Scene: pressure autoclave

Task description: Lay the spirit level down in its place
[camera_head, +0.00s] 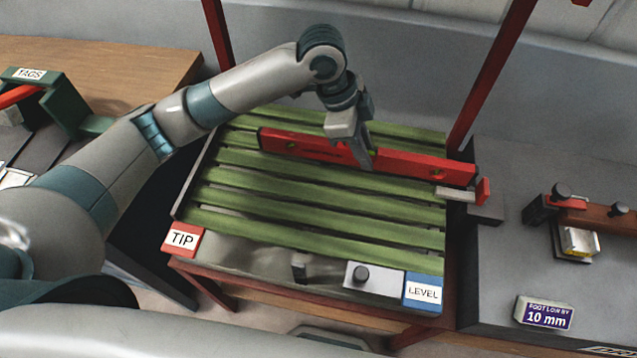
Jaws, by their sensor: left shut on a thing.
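The red spirit level (410,164) shows as a long red bar with small yellow-green vials, running across the far part of the green slatted rack. My left gripper (362,160) comes down from above and is shut on the level near its middle. I cannot tell whether the level touches the slats. The green slatted rack (320,203) has a blue LEVEL label (423,292) at its front right corner and a red TIP label (182,239) at its front left corner. My right gripper is not in view.
A grey bench (500,260) on the right holds a clamp-like fixture (600,217) and a "FOOT LOW BY 10 mm" sign (544,313). Red posts (490,75) rise behind the rack. A green TAGS holder (62,98) stands at left.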

